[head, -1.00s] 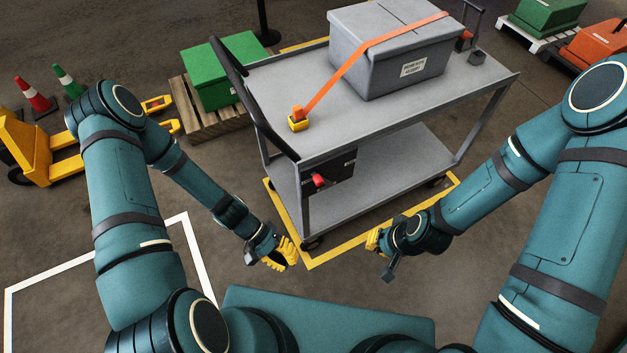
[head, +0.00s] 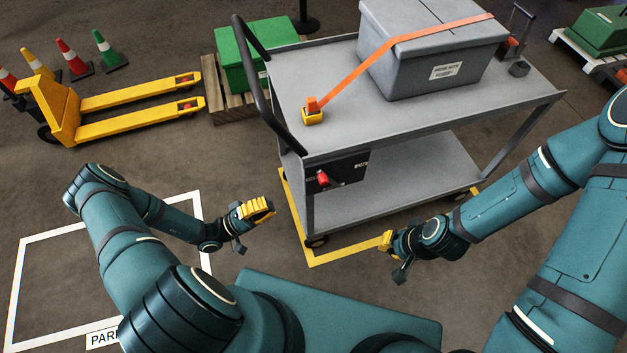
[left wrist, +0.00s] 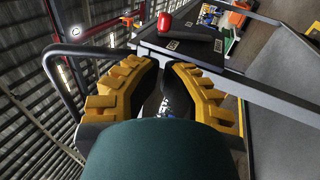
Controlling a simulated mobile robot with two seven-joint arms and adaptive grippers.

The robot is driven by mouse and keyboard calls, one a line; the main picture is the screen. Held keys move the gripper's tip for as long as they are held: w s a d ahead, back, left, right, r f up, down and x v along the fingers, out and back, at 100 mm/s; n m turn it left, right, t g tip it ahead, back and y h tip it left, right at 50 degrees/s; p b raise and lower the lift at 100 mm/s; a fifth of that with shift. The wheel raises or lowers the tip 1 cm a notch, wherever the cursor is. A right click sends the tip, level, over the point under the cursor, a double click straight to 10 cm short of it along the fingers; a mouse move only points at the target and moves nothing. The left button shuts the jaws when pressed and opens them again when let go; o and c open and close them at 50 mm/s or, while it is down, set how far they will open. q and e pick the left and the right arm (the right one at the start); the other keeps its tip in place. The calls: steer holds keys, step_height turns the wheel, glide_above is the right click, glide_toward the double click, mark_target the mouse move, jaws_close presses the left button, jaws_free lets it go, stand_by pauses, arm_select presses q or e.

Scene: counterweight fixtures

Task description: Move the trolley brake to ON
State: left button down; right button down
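The grey trolley (head: 410,185) stands at centre right in the head view. A black brake panel (head: 348,170) is on its near end, with a red knob (head: 323,178) toward the panel's left side. The panel's small labels are unreadable. The left wrist view shows the red knob (left wrist: 164,21) and the black panel (left wrist: 188,48) beyond the fingers. My left gripper (head: 262,207) is left of and below the knob, apart from it, its yellow fingers drawn together and empty. My right gripper (head: 384,241) is in front of the trolley, low and right of the panel; its finger gap is unclear.
A grey box (head: 425,65) is strapped on the trolley top by an orange strap (head: 370,70). The black push handle (head: 250,80) rises above the panel. A yellow pallet truck (head: 65,115), cones (head: 108,52) and a green box (head: 240,65) stand left. Floor between my left gripper and trolley is clear.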

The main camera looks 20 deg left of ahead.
arm_select(q)
steer(key=shift+d, duration=0.1)
steer(key=x, duration=1.4)
arm_select(e)
steer(key=shift+f, duration=0.1)
